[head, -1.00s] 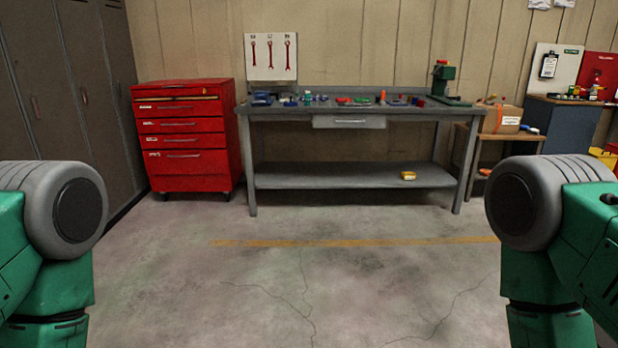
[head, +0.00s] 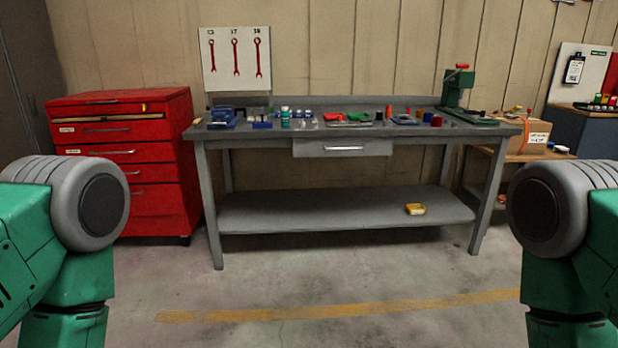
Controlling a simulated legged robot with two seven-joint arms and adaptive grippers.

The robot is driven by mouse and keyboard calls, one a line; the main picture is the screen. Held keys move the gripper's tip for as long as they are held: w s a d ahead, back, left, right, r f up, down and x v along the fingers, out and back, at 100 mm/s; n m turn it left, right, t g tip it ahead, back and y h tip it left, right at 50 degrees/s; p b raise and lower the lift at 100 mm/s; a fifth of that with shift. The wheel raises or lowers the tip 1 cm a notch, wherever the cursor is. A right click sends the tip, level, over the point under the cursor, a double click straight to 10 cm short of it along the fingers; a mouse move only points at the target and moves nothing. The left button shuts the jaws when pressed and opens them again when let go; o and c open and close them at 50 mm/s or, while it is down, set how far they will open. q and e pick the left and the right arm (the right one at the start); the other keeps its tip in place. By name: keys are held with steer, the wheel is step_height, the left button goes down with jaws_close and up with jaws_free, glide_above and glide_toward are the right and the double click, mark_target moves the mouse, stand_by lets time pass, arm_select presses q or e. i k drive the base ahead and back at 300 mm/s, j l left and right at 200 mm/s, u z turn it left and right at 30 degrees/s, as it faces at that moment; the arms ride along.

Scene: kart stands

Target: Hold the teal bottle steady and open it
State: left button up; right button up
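A small teal bottle (head: 285,117) stands upright toward the left end of the grey workbench (head: 345,147), among several small items. It is small at this distance, and its cap is hard to make out. My green arms show at the left and right edges of the head view, with grey round joints. Neither gripper is in view, and nothing of mine is near the bottle.
A red tool cabinet (head: 120,195) stands left of the bench. A green press (head: 458,95) stands at the bench's right end. A cardboard box (head: 520,135) sits on a low table at the right. Clear concrete floor lies before the bench, crossed by a yellow line (head: 340,310).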

mark_target(285, 115)
steer(key=i+z, duration=0.45)
steer(key=i, duration=1.1)
steer(key=i+l+u, duration=0.15)
steer(key=i+u, duration=0.25)
steer(key=i+l+u, duration=0.25)
steer(key=u, duration=0.2)
steer(key=i+l+u, duration=0.55)
steer(key=l+u, duration=0.25)
steer(key=i+l+u, duration=0.15)
steer(key=l, duration=0.15)
steer(key=i+l+u, duration=0.15)
steer(key=l, duration=0.15)
steer(key=l+u, duration=0.2)
steer(key=l, duration=0.15)
